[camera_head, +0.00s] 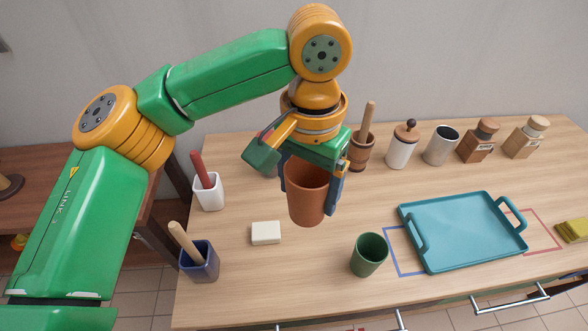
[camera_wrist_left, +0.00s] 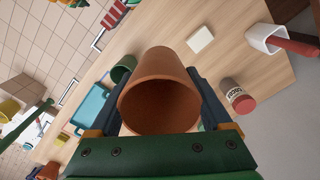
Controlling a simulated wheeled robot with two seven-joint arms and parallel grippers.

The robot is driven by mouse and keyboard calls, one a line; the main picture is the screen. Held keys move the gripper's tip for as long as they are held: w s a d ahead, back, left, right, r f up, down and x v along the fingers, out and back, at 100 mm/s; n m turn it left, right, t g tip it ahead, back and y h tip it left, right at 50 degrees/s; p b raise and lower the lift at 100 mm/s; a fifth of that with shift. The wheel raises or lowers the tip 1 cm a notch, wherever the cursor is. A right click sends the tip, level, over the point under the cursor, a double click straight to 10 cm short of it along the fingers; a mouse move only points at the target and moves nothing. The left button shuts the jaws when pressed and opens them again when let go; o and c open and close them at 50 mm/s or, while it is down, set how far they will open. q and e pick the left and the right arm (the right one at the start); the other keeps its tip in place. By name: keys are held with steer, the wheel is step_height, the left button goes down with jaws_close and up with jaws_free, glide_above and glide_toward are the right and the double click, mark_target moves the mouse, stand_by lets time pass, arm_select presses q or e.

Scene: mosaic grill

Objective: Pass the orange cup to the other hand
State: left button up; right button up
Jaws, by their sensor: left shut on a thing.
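The orange cup (camera_head: 308,192) is upright, held above the table between the fingers of my left gripper (camera_head: 312,188). My left gripper is shut on it, with one blue finger on each side. In the left wrist view the cup (camera_wrist_left: 160,95) fills the middle between the two fingers, its open mouth toward the camera. The cup looks empty inside. My right gripper is not in view.
A green cup (camera_head: 369,254) and a white block (camera_head: 266,233) stand on the table (camera_head: 310,262) below. A teal tray (camera_head: 462,232) lies at right. Containers with handles (camera_head: 209,190) (camera_head: 200,262) stand at left. Jars (camera_head: 402,148) line the back.

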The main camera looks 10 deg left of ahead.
arm_select(q)
steer(key=shift+s+d+f, duration=0.25)
steer(key=shift+s+f, duration=0.25)
steer(key=shift+f, duration=0.2)
steer(key=s+f+m, duration=0.3)
steer(key=s+m, duration=0.1)
steer(key=m, duration=0.5)
steer(key=a+r+n, duration=0.5)
steer(key=r+n, duration=0.1)
steer(key=n, duration=0.2)
steer(key=w+d+n, duration=0.1)
steer(key=d+n, duration=0.3)
steer(key=d, duration=0.4)
steer(key=shift+w+r, duration=0.2)
steer(key=shift+w, duration=0.15)
steer(key=shift+a, duration=0.2)
